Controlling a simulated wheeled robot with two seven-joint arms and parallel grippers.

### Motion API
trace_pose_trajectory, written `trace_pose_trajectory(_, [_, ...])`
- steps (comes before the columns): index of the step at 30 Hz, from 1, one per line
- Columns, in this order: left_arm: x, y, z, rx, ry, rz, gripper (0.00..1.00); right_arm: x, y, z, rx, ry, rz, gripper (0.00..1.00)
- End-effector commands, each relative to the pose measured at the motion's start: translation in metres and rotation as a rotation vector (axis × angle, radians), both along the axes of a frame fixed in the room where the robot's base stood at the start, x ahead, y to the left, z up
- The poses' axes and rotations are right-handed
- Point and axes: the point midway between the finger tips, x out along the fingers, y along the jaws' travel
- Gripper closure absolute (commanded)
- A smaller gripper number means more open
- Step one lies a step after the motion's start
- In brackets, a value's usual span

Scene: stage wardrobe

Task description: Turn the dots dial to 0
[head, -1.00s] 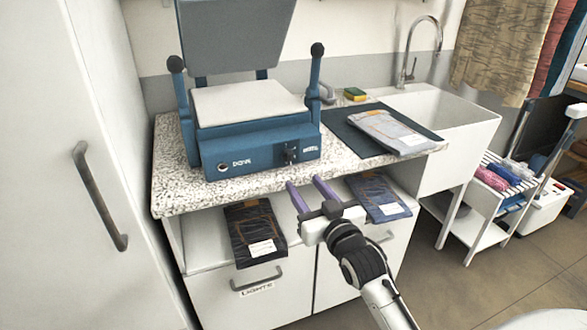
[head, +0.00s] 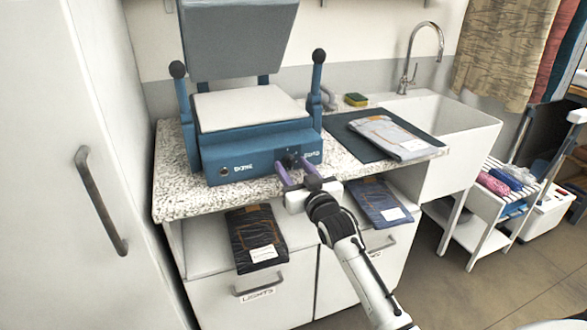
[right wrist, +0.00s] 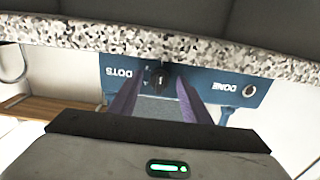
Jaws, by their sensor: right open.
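The blue press (head: 258,142) stands on the speckled counter with its lid raised. Its front panel carries the black dots dial (head: 289,160), near the "DOTS" label, and a round "DONE" button (head: 224,171) at the left. My right gripper (head: 293,170) is open in front of the dial, its purple fingers pointing at the panel. In the right wrist view, which is upside down, the dial (right wrist: 157,77) shows between the fingertips (right wrist: 158,88). I cannot tell whether they touch it. The dial's setting is too small to read. My left gripper is out of view.
The speckled counter (head: 180,195) has its front edge just below the right gripper. A dark mat (head: 345,128) with a packed grey garment (head: 385,135) lies right of the press. Two more packets lie on the shelf below. A white sink (head: 460,120) is at the right.

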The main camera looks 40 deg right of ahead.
Motion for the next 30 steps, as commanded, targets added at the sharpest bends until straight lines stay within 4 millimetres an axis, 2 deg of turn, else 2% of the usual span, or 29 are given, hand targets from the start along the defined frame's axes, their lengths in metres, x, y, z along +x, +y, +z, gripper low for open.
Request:
trace_pose_trajectory(2, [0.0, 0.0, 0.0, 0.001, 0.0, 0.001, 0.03, 0.0, 0.0, 0.0, 0.0, 0.0, 0.0, 0.6])
trace_pose_trajectory(6, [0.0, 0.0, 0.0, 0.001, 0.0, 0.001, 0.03, 0.0, 0.0, 0.0, 0.0, 0.0, 0.0, 0.83])
trace_pose_trajectory(9, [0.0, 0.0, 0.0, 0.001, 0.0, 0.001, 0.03, 0.0, 0.0, 0.0, 0.0, 0.0, 0.0, 0.97])
trace_pose_trajectory(20, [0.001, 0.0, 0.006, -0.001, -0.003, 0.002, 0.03, -0.001, -0.001, 0.0, -0.063, 0.017, 0.0, 0.97])
trace_pose_trajectory(30, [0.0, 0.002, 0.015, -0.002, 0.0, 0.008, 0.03, -0.001, -0.001, 0.001, -0.309, 0.077, 0.001, 0.97])
